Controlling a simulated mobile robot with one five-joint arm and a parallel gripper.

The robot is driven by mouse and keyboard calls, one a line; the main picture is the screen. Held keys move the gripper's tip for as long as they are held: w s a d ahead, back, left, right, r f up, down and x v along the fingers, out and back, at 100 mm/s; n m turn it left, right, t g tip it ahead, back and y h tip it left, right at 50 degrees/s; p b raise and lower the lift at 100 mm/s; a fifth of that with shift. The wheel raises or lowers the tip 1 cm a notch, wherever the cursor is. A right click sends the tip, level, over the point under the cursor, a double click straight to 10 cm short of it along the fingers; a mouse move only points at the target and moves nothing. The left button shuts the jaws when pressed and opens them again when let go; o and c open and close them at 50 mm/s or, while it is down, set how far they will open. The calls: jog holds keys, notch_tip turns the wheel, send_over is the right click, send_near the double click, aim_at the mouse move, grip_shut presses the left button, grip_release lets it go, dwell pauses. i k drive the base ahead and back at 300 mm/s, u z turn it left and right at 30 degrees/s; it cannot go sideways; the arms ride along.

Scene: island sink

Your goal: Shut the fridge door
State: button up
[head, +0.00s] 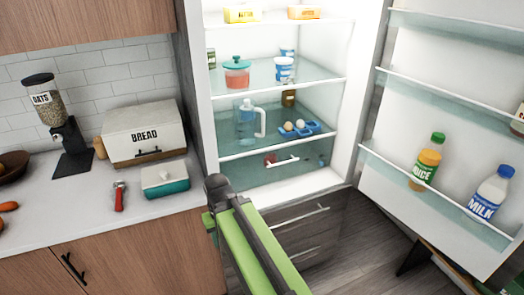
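The fridge (208,120) stands open in the middle of the head view, with its lit interior showing. Its door (410,60) is swung wide open to the right, with its inner side and shelves facing me. The door's outer face is hidden, and the right frame edge cuts off its far part. My arm, green and dark, reaches up from the bottom centre in front of the fridge's lower left. No gripper fingers can be made out, and I see no contact between my arm and the door.
Door shelves hold a juice bottle (427,162) and a milk bottle (490,193). Fridge shelves hold a jug (246,122), eggs and tubs. Left is a counter (90,215) with a bread box (147,132) and butter dish (164,180). Dark floor (365,245) lies open below the door.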

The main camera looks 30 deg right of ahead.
aim_at(454, 69)
jog(key=z, duration=0.8)
jog(key=k, duration=1)
jog(key=z, duration=0.25)
jog(key=i, duration=1)
jog(key=z, duration=0.1)
